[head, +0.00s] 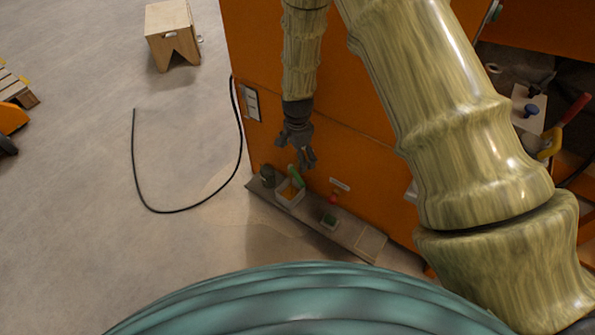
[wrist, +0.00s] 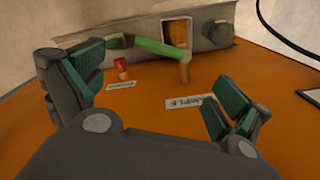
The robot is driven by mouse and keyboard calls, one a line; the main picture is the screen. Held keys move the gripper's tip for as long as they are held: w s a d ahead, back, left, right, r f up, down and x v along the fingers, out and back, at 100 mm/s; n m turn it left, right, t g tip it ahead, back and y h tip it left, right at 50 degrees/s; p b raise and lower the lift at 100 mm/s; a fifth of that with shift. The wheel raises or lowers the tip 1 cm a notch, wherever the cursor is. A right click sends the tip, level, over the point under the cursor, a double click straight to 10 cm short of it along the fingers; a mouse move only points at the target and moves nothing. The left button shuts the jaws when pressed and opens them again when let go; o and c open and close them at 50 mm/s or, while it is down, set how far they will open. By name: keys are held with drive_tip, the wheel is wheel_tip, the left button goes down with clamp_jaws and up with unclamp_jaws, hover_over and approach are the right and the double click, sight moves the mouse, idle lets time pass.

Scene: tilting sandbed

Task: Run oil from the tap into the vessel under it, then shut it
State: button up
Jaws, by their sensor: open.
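The tap (wrist: 184,68) sticks out of the orange panel in the wrist view, with a long green lever (wrist: 158,47) across it. The lever also shows in the head view (head: 296,176). The vessel (head: 280,199), a pale square box, stands on the ledge below the tap; it is also in the wrist view (wrist: 166,27). Its inside looks orange; I cannot tell whether that is oil. No oil stream is clear. My gripper (head: 306,163) is open and empty, close above the tap and lever. In the wrist view its fingers (wrist: 150,95) are spread, apart from the lever.
A grey ledge (head: 347,236) runs along the panel's foot. It carries a dark round container (head: 267,175) and a small green-topped box (head: 329,220). A red knob (wrist: 121,66) sits on the panel beside a label. A black cable (head: 157,211) loops over the open floor at left.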

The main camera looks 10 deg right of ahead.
sight(298, 175)
wheel_tip(298, 175, down, 10)
drive_tip(key=shift+f+b, duration=0.2)
drive_tip(key=shift+b, duration=0.55)
drive_tip(key=c, duration=1.4)
drive_tip(key=shift+w+d+r+n+p, duration=0.1)
drive_tip(key=shift+d+r+n+p, duration=0.2)
drive_tip(key=shift+n+p, duration=0.55)
drive_tip(key=shift+w+d+f+n+p, duration=0.15)
drive_tip(key=shift+w+d+n+p, duration=0.15)
drive_tip(key=shift+n, duration=0.7)
drive_tip(key=shift+w+d+f+n+p, duration=0.15)
drive_tip(key=shift+d+n+p, duration=0.25)
drive_tip(key=shift+n, duration=0.55)
drive_tip(key=o, duration=1.4)
